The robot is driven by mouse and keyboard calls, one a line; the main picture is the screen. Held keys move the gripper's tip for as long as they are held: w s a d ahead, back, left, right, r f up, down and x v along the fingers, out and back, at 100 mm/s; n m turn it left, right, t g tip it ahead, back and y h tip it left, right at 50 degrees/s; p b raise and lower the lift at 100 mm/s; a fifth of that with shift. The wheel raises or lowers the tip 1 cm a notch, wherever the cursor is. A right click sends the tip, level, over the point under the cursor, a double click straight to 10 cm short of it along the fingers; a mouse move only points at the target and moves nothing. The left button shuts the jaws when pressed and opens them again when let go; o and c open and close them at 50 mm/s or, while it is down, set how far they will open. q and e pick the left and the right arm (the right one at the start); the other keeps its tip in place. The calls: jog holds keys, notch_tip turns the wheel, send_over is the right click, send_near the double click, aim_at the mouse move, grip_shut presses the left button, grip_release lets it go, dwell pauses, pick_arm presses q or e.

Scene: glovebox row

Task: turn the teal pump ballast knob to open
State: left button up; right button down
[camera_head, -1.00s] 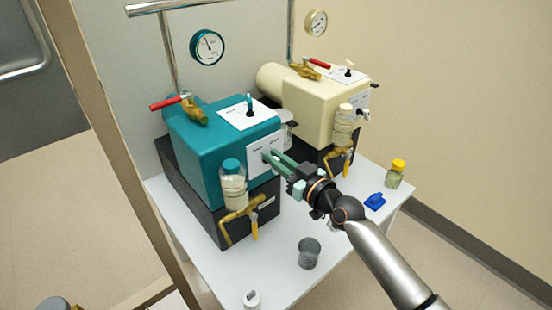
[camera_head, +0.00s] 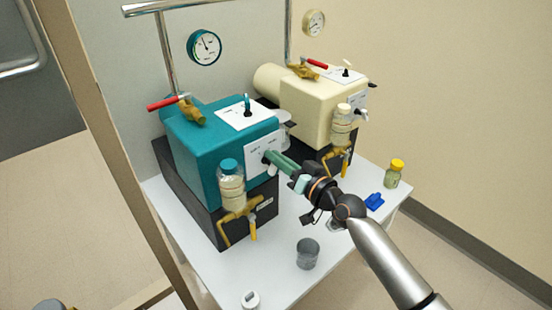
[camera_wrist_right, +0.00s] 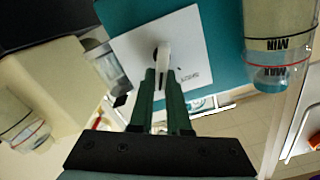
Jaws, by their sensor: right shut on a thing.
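The teal pump (camera_head: 205,150) sits on a black base on the white table. The ballast knob (camera_wrist_right: 163,55) is a small white lever on the white labelled plate (camera_head: 256,150) on the pump's front. My right gripper (camera_head: 271,158) reaches in from the lower right. Its green fingers are shut on the knob, which shows between the fingertips in the right wrist view. The fingers hide part of the knob in the head view. The plate's lettering is too small to read. My left gripper is not in view.
A cream pump (camera_head: 312,102) stands behind to the right. A clear bottle with a teal cap (camera_head: 231,182) and a brass valve (camera_head: 240,211) are left of my gripper. A grey cup (camera_head: 307,254), blue part (camera_head: 374,202) and yellow-capped jar (camera_head: 394,174) are on the table.

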jog(key=shift+d+f+m, duration=0.1)
jog(key=shift+m, duration=0.4)
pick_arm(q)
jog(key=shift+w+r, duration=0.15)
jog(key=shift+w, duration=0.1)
pick_arm(e)
jog(key=c, duration=0.9)
grip_release()
jog(key=shift+d, duration=0.1)
pick_arm(q)
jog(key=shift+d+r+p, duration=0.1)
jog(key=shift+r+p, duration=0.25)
jog(key=shift+p, duration=0.05)
pick_arm(e)
jog(key=v, duration=1.2)
jog(key=shift+s, duration=0.15)
